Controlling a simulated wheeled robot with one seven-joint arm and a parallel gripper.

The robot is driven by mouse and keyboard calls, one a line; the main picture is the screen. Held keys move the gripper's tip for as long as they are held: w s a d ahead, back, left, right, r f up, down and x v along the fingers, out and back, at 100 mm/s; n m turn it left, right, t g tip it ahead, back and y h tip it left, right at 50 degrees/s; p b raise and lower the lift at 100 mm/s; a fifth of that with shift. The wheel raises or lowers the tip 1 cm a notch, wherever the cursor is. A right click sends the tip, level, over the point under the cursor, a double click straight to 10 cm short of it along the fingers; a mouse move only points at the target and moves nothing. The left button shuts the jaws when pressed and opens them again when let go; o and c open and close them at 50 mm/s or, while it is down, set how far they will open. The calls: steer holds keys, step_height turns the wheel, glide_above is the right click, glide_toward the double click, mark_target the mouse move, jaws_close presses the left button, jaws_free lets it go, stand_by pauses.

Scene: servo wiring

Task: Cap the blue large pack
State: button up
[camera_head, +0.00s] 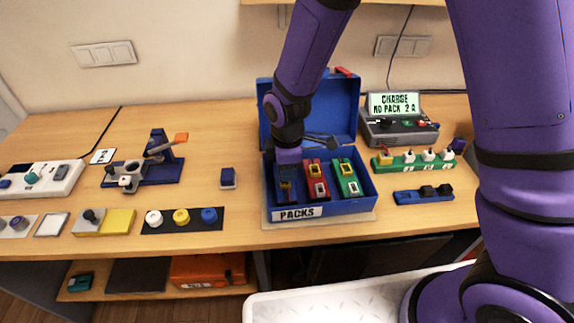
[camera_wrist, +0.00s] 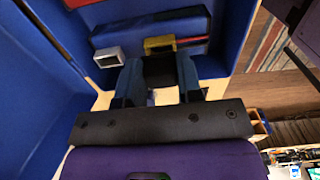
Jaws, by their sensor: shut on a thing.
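The blue large pack (camera_wrist: 165,22) lies in the blue packs box (camera_head: 345,207), at its left end. In the wrist view its white connector (camera_wrist: 109,57) and yellow connector (camera_wrist: 160,44) face my gripper (camera_wrist: 160,88). My gripper points down at this pack, also in the head view (camera_head: 287,180), and hides much of it there. Its fingers are shut on a small black cap (camera_wrist: 159,70). The cap is right at the yellow connector; whether it is seated on it I cannot tell.
A red pack (camera_head: 316,180) and a green pack (camera_head: 347,178) lie beside it in the box. The open lid (camera_head: 335,110) stands behind. A charger (camera_head: 398,128) and a green strip with plugs (camera_head: 413,162) are to the right. A small blue block (camera_head: 228,178) stands left.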

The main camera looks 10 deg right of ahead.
steer(key=shift+f, duration=0.85)
steer(key=o, duration=1)
step_height(320, 180, up, 11)
steer(key=shift+f, duration=0.1)
